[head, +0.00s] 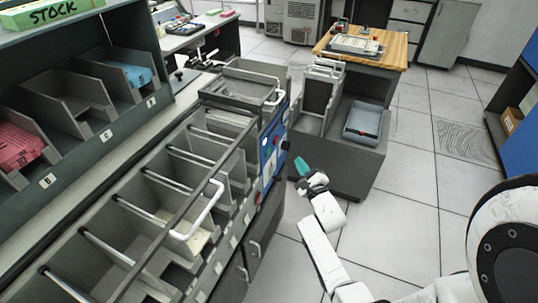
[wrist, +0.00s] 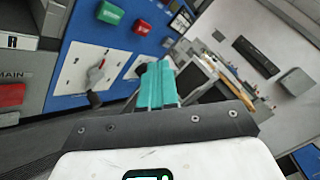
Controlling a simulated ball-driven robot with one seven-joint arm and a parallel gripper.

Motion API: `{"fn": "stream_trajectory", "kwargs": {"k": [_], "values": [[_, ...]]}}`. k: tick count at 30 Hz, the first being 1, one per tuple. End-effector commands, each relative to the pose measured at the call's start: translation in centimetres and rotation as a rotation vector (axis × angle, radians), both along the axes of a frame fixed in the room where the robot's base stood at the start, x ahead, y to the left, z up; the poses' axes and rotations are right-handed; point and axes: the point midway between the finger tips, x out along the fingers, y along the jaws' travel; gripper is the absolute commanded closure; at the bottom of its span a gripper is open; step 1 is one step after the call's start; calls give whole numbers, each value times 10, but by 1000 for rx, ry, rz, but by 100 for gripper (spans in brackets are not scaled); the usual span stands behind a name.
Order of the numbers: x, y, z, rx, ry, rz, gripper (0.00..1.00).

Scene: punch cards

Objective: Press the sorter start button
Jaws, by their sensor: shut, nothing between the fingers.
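The sorter's blue control panel (head: 268,150) is on the end of the long grey machine. In the wrist view the panel (wrist: 88,35) is close and tilted. A green button (wrist: 111,13) sits near its top, with a red button (wrist: 142,27) to the right; I cannot read the labels. My gripper (head: 301,165) is just right of the panel in the head view. In the wrist view its teal fingers (wrist: 156,70) are shut and empty, below and right of both buttons. They appear apart from the panel.
A lever or knob on a white plate (wrist: 96,73) lies left of my fingers. A red block (wrist: 12,94) shows at far left. The grey sorter bins (head: 150,205) with a white handle fill the left. A grey cabinet (head: 345,160) stands behind my gripper. Floor is clear at right.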

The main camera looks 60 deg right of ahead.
Motion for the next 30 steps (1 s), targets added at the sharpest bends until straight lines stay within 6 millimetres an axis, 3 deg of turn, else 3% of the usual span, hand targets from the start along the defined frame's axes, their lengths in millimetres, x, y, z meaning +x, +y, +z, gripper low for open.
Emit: {"fn": "stream_trajectory", "kwargs": {"k": [12, 30], "values": [[52, 4, -2, -1, -4, 2, 100], [77, 7, 0, 0, 0, 2, 100]]}}
